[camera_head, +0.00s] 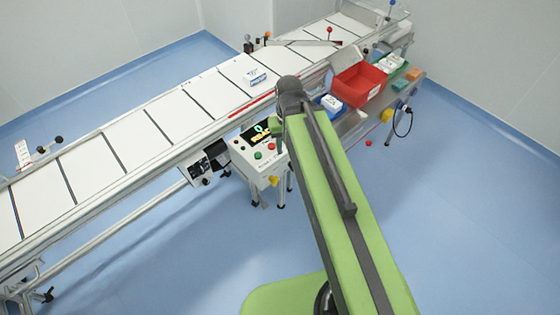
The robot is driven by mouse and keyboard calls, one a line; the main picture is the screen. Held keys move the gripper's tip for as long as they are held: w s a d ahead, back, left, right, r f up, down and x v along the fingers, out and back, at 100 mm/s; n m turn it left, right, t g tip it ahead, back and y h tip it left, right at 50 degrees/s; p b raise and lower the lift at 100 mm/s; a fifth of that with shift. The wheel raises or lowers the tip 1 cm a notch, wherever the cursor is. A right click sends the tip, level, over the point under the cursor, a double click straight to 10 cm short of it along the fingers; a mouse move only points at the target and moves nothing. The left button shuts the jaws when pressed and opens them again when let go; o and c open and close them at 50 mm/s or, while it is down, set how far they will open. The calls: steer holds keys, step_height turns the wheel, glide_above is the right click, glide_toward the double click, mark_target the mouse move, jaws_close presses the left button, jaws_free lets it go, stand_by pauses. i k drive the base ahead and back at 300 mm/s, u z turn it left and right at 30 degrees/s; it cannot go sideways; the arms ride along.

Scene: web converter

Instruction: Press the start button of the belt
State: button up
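The belt (150,130) runs diagonally across the view, with white panels split by dark strips. A white control box (262,168) stands at its near side. On its top are a dark display (256,135) with lit characters, a green button (257,155), a red button (271,147) and further small controls at its left. My green arm rises from the bottom, and its dark elbow joint is above and right of the box. A short green arm part shows at the box's right edge. My gripper is hidden behind the arm, so its distance from the buttons cannot be seen.
A small white-and-blue box (255,77) lies on the belt. A red bin (358,86) and a blue tray (328,104) with white boxes sit on a side table at the right. Lever knobs stick up along the belt. Blue floor is free in front.

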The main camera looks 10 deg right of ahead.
mark_target(257, 156)
steer(key=u, duration=0.05)
steer(key=i, duration=1)
steer(key=z, duration=0.1)
